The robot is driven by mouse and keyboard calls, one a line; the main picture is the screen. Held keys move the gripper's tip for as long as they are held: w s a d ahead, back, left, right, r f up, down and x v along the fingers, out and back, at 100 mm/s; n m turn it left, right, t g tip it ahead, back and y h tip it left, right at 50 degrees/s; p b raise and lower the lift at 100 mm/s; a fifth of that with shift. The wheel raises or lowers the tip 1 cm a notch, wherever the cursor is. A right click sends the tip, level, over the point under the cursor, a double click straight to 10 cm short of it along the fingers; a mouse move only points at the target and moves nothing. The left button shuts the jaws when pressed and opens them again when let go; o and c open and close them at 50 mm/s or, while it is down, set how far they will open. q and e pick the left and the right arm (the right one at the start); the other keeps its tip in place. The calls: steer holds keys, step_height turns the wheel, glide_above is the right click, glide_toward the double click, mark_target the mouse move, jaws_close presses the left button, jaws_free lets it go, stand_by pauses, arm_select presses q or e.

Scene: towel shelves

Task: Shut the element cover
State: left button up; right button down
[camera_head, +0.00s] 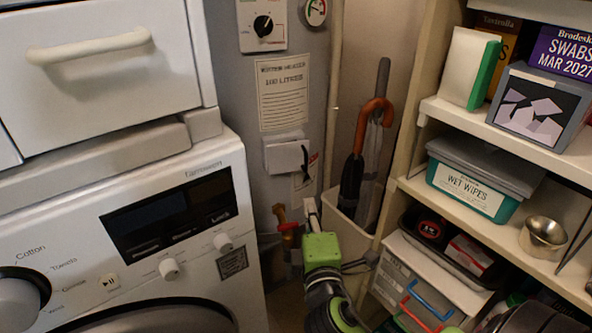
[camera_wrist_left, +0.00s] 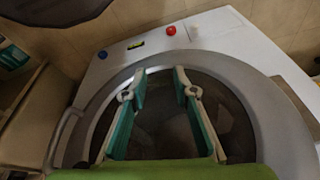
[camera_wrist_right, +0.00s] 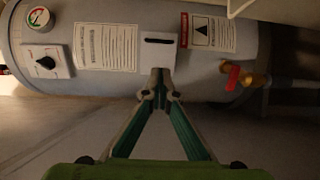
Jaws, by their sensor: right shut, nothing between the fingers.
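The element cover (camera_head: 287,157) is a white box-like plate on the front of the grey boiler (camera_head: 236,75). In the head view it stands out from the boiler wall, with a dark handle or slot at its right. The right wrist view shows the cover (camera_wrist_right: 157,52) with a black slot; how far it is open is unclear. My right gripper (camera_head: 310,203) is below the cover in the head view, shut and empty. In its wrist view the fingertips (camera_wrist_right: 157,74) overlap the cover's lower edge; contact cannot be told. My left gripper (camera_wrist_left: 160,73) is open and empty, seen only in its wrist view.
A washing machine (camera_head: 70,240) stands close at the left. A red-handled brass valve (camera_head: 286,226) is beside my right gripper. A bin with umbrellas (camera_head: 352,205) and loaded shelves (camera_head: 405,188) stand at the right. A warning label (camera_wrist_right: 208,33) sits next to the cover.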

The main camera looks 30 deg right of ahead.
steer(key=b, duration=0.1)
glide_toward(306, 165)
steer(key=shift+h, duration=0.3)
steer(key=x, duration=0.7)
steer(key=shift+a+f, duration=0.1)
steer(key=shift+a, duration=0.1)
arm_select(q)
steer(key=shift+f, duration=0.6)
arm_select(e)
steer(key=shift+w, duration=0.1)
steer(key=shift+d, duration=0.1)
arm_select(q)
steer(key=p+x, duration=0.2)
steer(key=shift+w+f, duration=0.2)
steer(key=shift+f, duration=0.15)
arm_select(e)
steer(key=shift+w+d, duration=0.55)
steer(key=shift+d, duration=0.05)
